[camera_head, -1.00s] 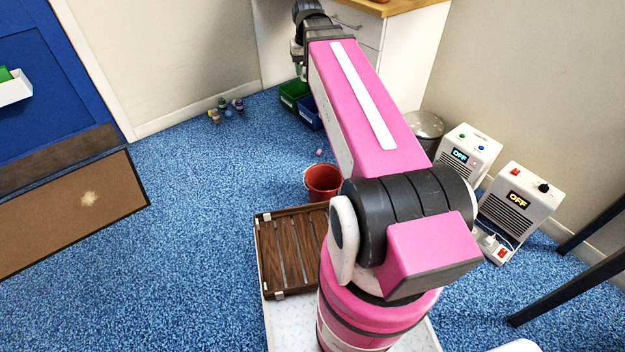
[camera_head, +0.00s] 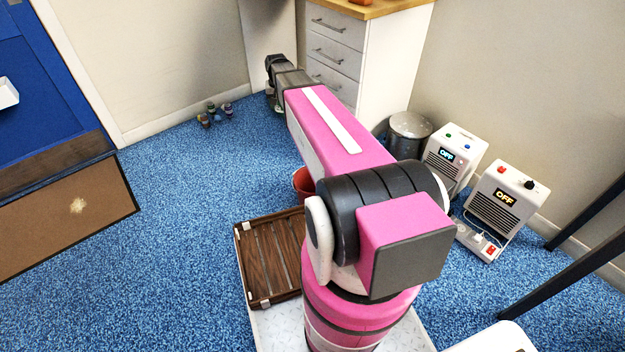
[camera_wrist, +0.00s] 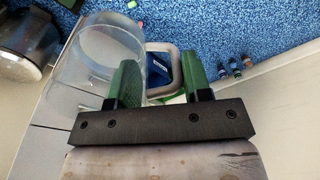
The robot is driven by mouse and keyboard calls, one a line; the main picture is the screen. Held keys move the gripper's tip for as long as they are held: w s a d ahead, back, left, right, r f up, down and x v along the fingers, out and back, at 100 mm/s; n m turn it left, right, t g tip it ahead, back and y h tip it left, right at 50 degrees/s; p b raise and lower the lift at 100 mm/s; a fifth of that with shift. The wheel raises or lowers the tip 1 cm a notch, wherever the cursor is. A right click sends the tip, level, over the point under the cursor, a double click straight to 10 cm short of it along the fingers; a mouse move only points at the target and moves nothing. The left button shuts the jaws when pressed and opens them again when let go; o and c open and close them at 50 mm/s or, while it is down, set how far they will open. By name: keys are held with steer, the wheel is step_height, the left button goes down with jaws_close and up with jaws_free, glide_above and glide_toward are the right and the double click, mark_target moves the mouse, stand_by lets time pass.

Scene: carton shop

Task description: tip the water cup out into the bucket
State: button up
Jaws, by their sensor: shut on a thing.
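The water cup (camera_wrist: 84,72) is a clear cup at the left of the wrist view, with a pale grey handle loop (camera_wrist: 163,47). My gripper (camera_wrist: 160,88) has its green fingers on either side of the handle and is shut on it. I cannot tell the water level or the cup's exact tilt. The red bucket (camera_head: 300,184) stands on the floor in the head view, mostly hidden behind my arm. It does not show in the wrist view.
A white drawer cabinet (camera_head: 335,50) and a metal bin (camera_head: 408,130) stand beyond my arm. Two heaters (camera_head: 455,152) (camera_head: 505,200) are at the right. A slatted brown tray (camera_head: 270,258) is near my base. Small figures (camera_head: 215,112) stand by the wall. Blue floor at left is clear.

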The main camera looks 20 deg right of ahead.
steer(key=w+d+f+m, duration=0.1)
steer(key=w+f, duration=0.1)
steer(key=f, duration=0.8)
steer(key=w+d+f, duration=0.2)
steer(key=f, duration=0.9)
steer(key=w+d+f+m, duration=0.1)
steer(key=w+d+f, duration=0.1)
steer(key=f, duration=0.8)
steer(key=shift+w+d+f+m, duration=0.15)
steer(key=shift+w+f+m, duration=0.15)
steer(key=shift+w, duration=0.2)
steer(key=shift+r, duration=0.1)
